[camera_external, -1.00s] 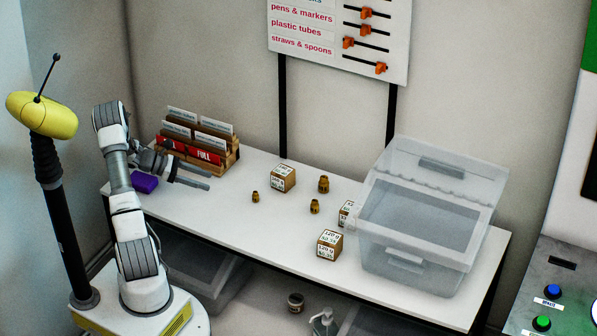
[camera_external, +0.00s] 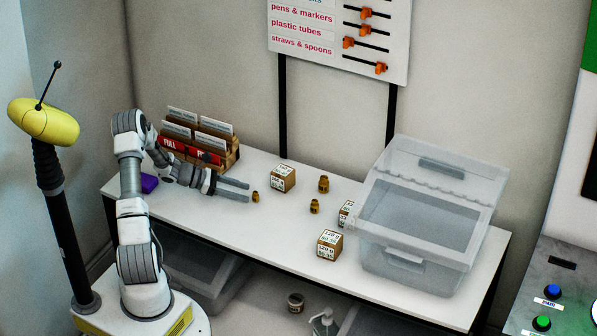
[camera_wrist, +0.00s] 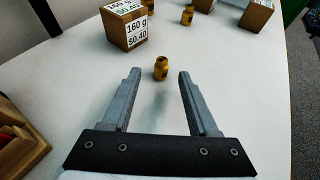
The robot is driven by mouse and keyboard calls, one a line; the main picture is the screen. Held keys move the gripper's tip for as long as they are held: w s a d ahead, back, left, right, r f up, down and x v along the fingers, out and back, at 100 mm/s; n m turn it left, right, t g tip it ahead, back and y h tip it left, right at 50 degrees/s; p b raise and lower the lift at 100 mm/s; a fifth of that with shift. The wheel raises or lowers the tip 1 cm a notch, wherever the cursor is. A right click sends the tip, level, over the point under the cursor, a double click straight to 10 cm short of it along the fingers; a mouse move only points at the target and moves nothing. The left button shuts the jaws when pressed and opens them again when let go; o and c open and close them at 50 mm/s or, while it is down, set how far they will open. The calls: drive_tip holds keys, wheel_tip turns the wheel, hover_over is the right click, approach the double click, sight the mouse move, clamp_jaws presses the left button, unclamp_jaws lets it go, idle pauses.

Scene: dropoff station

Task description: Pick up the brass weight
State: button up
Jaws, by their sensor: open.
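Three brass weights stand upright on the white table. The smallest brass weight (camera_external: 255,197) is nearest my gripper (camera_external: 249,191). It also shows in the wrist view (camera_wrist: 161,68), just beyond and between the fingertips. My gripper is open and empty, low over the table, and its two fingers (camera_wrist: 159,73) point towards this weight. A second brass weight (camera_external: 315,206) and a larger one (camera_external: 324,184) stand farther right.
A labelled box (camera_external: 283,179) stands behind the small weight, marked 160 g in the wrist view (camera_wrist: 124,26). More boxes (camera_external: 329,244) and a clear lidded bin (camera_external: 415,260) are to the right. A wooden card rack (camera_external: 228,160) and purple block (camera_external: 149,183) are left.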

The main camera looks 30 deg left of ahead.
sight(255, 195)
drive_tip(key=x, duration=0.4)
drive_tip(key=shift+w+d+b, duration=0.15)
drive_tip(key=shift+d+b, duration=0.25)
clamp_jaws()
